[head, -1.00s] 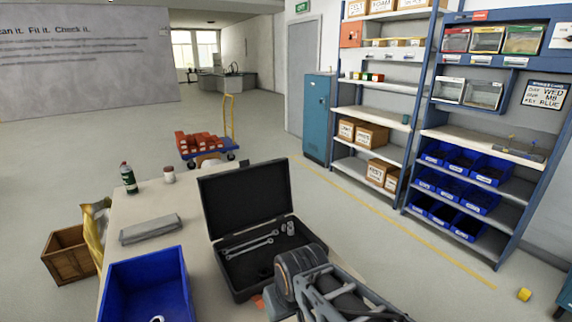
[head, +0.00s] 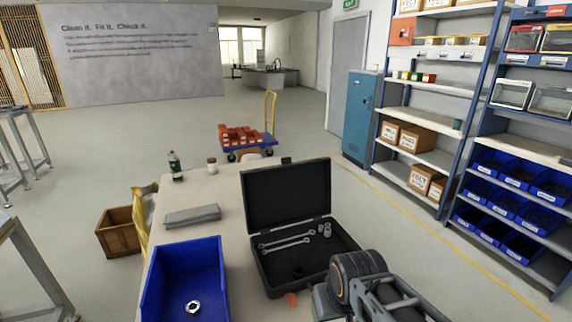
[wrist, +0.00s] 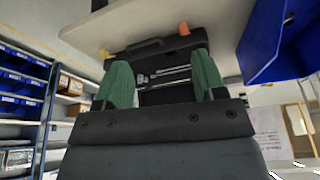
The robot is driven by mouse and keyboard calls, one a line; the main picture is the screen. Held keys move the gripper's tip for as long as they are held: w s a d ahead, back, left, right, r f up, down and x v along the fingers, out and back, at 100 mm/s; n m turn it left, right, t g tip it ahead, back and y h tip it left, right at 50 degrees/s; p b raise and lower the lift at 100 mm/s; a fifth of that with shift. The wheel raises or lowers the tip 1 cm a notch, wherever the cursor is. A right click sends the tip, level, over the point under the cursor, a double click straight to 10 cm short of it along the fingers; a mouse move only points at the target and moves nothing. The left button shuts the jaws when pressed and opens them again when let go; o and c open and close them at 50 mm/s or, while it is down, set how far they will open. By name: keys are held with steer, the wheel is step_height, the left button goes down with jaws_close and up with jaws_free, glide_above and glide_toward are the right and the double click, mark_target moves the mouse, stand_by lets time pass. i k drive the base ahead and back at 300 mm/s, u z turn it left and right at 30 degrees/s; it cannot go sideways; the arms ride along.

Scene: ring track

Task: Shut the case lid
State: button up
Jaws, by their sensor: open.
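The black case stands open on the table, its lid (head: 287,195) raised upright at the back. Its tray (head: 275,285) holds two wrenches (head: 285,244) and small metal pieces (head: 324,230). In the wrist view the case (wrist: 185,41) appears beyond my fingers, with its dark handle (wrist: 145,44). My gripper (wrist: 163,82) is open, its two green fingers apart with nothing between them. In the head view my arm is at the case's front right corner and covers part of it; my fingertips are hidden there. I cannot tell whether they touch the case.
A blue bin (head: 185,283) with a metal nut (head: 193,307) is left of the case. A small orange object (head: 291,299) lies before the case. Shelves (head: 425,150) stand right.

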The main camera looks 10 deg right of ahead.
mark_target(288, 192)
steer(key=k, duration=1.65)
steer(key=z, duration=1.2)
steer(key=i, duration=5.6)
steer(key=u, duration=4.3)
steer(key=i, duration=1.05)
steer(key=u, duration=0.05)
